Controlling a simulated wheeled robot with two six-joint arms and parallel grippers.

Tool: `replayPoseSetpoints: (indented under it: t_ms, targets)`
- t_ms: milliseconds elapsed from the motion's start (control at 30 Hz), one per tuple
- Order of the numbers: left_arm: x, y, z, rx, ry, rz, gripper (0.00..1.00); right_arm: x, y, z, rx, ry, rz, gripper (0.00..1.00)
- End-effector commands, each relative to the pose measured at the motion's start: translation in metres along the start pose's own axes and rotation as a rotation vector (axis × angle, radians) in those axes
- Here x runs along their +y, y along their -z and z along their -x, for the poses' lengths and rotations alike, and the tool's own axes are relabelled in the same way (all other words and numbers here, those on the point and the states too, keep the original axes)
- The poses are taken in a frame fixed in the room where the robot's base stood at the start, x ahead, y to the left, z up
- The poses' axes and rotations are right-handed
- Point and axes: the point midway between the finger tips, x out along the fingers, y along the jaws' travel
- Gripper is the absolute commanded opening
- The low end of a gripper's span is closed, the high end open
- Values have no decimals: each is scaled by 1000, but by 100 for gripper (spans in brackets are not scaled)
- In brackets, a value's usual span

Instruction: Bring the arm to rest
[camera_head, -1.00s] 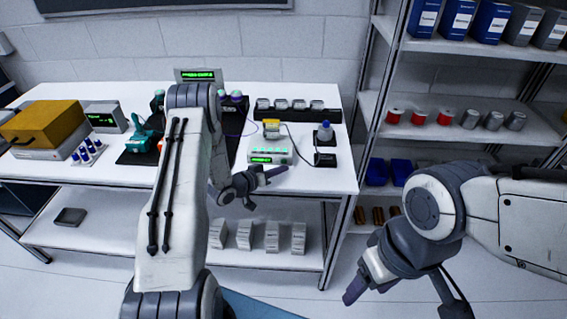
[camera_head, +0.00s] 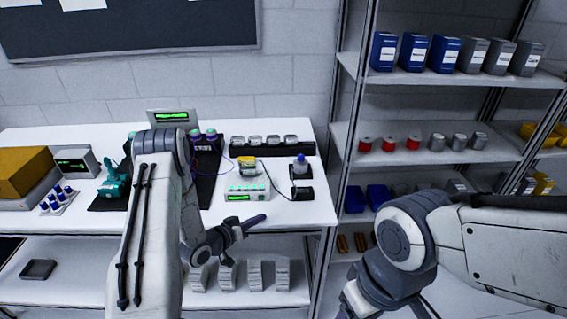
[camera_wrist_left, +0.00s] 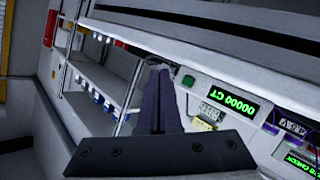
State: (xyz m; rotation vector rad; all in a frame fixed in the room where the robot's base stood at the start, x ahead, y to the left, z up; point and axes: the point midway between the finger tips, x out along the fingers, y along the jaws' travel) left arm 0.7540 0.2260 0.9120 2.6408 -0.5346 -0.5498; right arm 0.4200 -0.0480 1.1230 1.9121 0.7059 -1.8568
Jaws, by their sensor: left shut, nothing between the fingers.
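My left gripper (camera_head: 254,221) is shut and empty. In the head view it appears over the front edge of the white workbench (camera_head: 290,213), in front of a white device with a green display (camera_head: 247,190). In the left wrist view the dark purple fingers (camera_wrist_left: 158,98) lie together with nothing between them. My left arm (camera_head: 150,225) rises in the foreground and hides part of the bench. My right arm (camera_head: 500,240) comes in from the right, its wrist bent down. The fingers of the right gripper are cut off by the bottom edge.
The bench carries a yellow-brown box (camera_head: 22,172), a teal tool (camera_head: 114,182), a dark rack (camera_head: 272,146) and a bottle with a blue cap (camera_head: 301,165).

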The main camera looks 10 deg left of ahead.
Motion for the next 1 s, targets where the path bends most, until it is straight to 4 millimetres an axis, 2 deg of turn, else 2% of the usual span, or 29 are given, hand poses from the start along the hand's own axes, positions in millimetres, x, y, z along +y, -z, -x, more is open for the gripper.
replayPoseSetpoints:
  t_ms: [133,267,367,433,567,667,767,900,1000]
  targets:
    - [5,3,-4,-24,8,-24,0,0,0,0,0,0,0,64]
    - [25,16,-19,-127,51,-119,0,0,0,0,0,0,0,64]
    - [55,30,-28,-251,114,-231,0,0,0,0,0,0,0,64]
    - [81,38,-28,-343,163,-301,0,0,0,0,0,0,-1,64]
    - [135,47,-8,-501,238,-394,0,0,0,0,0,0,0,64]
    - [180,46,22,-620,275,-440,0,0,0,0,0,0,0,64]
    - [226,38,65,-746,284,-468,0,0,0,0,0,0,0,64]
    - [284,18,140,-931,258,-488,0,0,0,0,0,0,0,64]
    - [313,1,192,-1056,212,-496,0,0,0,0,0,0,0,64]
